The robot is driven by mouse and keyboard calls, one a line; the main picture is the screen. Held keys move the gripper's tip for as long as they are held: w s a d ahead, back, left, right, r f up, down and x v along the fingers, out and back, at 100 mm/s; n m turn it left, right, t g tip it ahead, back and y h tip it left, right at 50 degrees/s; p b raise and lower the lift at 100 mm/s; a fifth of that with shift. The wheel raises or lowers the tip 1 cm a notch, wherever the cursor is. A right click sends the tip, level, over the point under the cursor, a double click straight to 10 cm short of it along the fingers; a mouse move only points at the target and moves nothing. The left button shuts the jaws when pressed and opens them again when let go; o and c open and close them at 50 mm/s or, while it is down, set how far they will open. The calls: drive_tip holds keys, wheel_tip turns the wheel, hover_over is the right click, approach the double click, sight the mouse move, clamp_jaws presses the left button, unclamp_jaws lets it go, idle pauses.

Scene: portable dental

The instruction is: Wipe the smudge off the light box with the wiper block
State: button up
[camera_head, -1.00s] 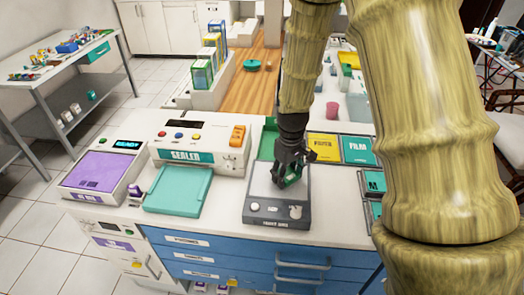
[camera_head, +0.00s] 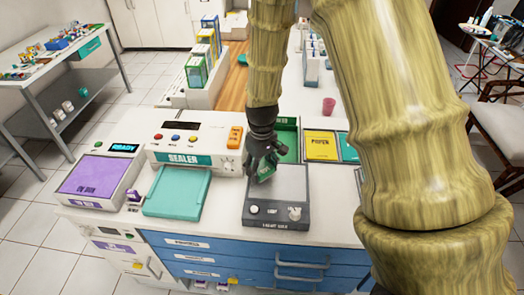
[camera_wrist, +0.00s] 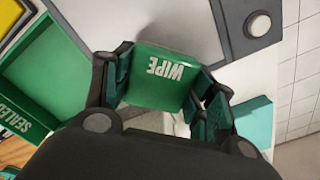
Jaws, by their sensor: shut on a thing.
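The light box (camera_head: 291,212) is a grey-framed box with a pale panel and knobs on its front strip, on the white counter. My gripper (camera_head: 262,170) is over the left back part of its panel. It is shut on the green wiper block (camera_wrist: 165,75), marked WIPE, between its two fingers in the wrist view. The light box panel (camera_wrist: 185,22) shows beyond the block there. I cannot tell whether the block touches the panel. No smudge can be made out on the visible panel; the part behind the gripper and block is hidden.
A teal tray (camera_head: 178,192) and the sealer (camera_head: 195,142) stand to the left. A green tray (camera_head: 288,140) is just behind the light box, and a yellow tile (camera_head: 321,145) lies to its right. A pink cup (camera_head: 329,106) stands farther back.

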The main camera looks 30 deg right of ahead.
drive_tip(key=shift+s+a+r+p, duration=0.15)
drive_tip(key=shift+r+p, duration=0.2)
drive_tip(key=shift+r, duration=0.2)
drive_tip(key=shift+s+a+r+p, duration=0.1)
drive_tip(key=shift+r+p, duration=0.2)
drive_tip(key=shift+r, duration=0.2)
drive_tip(key=shift+d+r+p, duration=0.2)
drive_tip(key=shift+r+p, duration=0.25)
drive_tip(key=shift+r, duration=0.05)
drive_tip(key=shift+d+r+p, duration=0.15)
drive_tip(key=shift+r+p, duration=0.3)
drive_tip(key=shift+r, duration=0.05)
drive_tip(key=shift+a+r+p, duration=0.2)
drive_tip(key=shift+r+p, duration=0.4)
drive_tip(key=shift+r, duration=0.2)
drive_tip(key=shift+d+f, duration=0.1)
drive_tip(key=shift+r+p, duration=1)
drive_tip(key=shift+r, duration=0.3)
drive_tip(key=shift+f, duration=0.15)
